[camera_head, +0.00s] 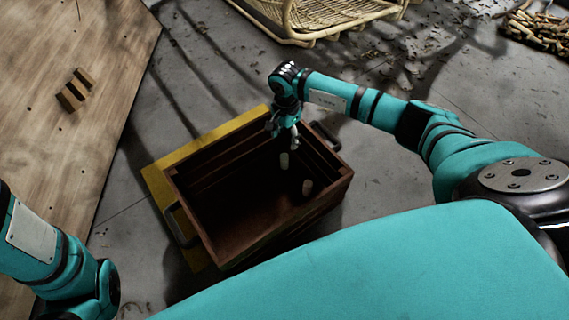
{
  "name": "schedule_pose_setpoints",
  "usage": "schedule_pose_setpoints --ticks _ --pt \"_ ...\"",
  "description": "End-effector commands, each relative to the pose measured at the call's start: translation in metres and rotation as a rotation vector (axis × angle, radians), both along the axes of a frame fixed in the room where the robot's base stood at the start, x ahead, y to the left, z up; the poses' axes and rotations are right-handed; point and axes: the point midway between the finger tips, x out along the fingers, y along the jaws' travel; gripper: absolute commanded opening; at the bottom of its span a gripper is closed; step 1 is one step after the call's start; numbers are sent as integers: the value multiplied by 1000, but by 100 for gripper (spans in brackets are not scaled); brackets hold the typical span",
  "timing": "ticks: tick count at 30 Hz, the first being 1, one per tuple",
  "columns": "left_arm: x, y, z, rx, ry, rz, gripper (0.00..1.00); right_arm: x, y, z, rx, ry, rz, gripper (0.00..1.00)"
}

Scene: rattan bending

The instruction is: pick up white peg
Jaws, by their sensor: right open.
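Two small pale pegs show inside the brown wooden crate (222,252). One white peg (284,160) is right below my right gripper (284,137); the other white peg (307,187) is nearer the crate's right wall. Both look upright. My right gripper reaches over the crate's far side, fingers pointing down and open. I cannot tell whether its fingertips touch the nearer peg. My left arm (60,255) shows at the lower left, but its gripper is not in view.
The crate has dark side handles (181,226) and stands on a yellow board (156,186). A wooden table (60,140) with small wood blocks (74,95) is at the left. A rattan frame (300,30) lies at the back, with a stick pile (545,30) at the far right.

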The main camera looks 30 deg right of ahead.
Motion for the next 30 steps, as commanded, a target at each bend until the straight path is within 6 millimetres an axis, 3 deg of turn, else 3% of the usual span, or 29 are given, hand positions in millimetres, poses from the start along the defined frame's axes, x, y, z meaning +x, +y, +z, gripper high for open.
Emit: schedule_pose_setpoints --ticks 1,4,13,24,30 --pt "-7 0 -9 1 -18 1 40 0 1 -18 2 1 -1 55" --pt "-8 0 -16 1 -21 1 40 0 0 -32 1 1 -2 55" --pt "-8 0 -26 1 -20 1 40 -1 2 -45 1 0 0 55" --pt "-8 -1 -69 2 -22 1 40 -5 8 -90 1 0 -1 55" --pt "-8 -1 -69 2 -21 1 40 -4 8 -91 0 -1 -1 55"
